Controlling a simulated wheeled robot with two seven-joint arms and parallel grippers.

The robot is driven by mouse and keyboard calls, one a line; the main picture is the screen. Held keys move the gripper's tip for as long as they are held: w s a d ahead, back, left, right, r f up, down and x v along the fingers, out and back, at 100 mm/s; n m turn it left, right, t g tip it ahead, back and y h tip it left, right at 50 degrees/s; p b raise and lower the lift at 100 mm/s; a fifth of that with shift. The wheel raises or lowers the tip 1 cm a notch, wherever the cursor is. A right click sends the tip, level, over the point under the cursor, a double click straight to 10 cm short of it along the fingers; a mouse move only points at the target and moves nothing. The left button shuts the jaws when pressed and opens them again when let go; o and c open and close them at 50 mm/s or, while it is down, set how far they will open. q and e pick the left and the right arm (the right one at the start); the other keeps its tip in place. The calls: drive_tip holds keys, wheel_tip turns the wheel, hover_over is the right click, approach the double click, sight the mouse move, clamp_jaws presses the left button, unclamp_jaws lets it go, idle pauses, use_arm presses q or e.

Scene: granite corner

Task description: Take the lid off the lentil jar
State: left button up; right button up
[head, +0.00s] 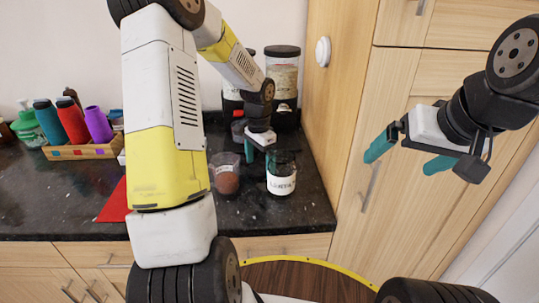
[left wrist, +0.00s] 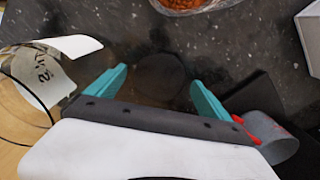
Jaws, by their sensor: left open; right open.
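The lentil jar (head: 281,184) is a clear glass jar with a white label, standing on the dark counter near its right end. My left gripper (head: 259,155) is open, just left of and above it in the head view. In the left wrist view, a glass jar with a white label (left wrist: 45,75) is at the left, outside the fingers. A dark round disc (left wrist: 160,75) shows between the open fingers of my left gripper (left wrist: 158,82); I cannot tell whether it is the lid. The jar's top is dark and partly hidden. My right gripper (head: 411,155) is open and empty, before the tall cabinet.
A glass jar with red-brown contents (head: 227,182) stands close left of the lentil jar. A tall black-lidded container (head: 283,75) is behind. The tall cabinet (head: 345,110) bounds the counter on the right.

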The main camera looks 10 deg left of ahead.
sight(260, 168)
use_arm(q)
wheel_tip(260, 168, up, 12)
drive_tip(key=f, duration=0.1)
drive_tip(key=s+d+r+n+t+h, duration=0.1)
drive_tip(key=s+d+r+n+t, duration=0.1)
drive_tip(key=s+r, duration=0.4)
drive_tip(key=s+d+r+n+t+h, duration=0.1)
drive_tip(key=s+r+n+t, duration=0.3)
drive_tip(key=s, duration=1.3)
drive_tip(key=shift+d+r+n, duration=0.55)
drive_tip(key=shift+r+n, duration=0.25)
drive_tip(key=shift+r, duration=0.05)
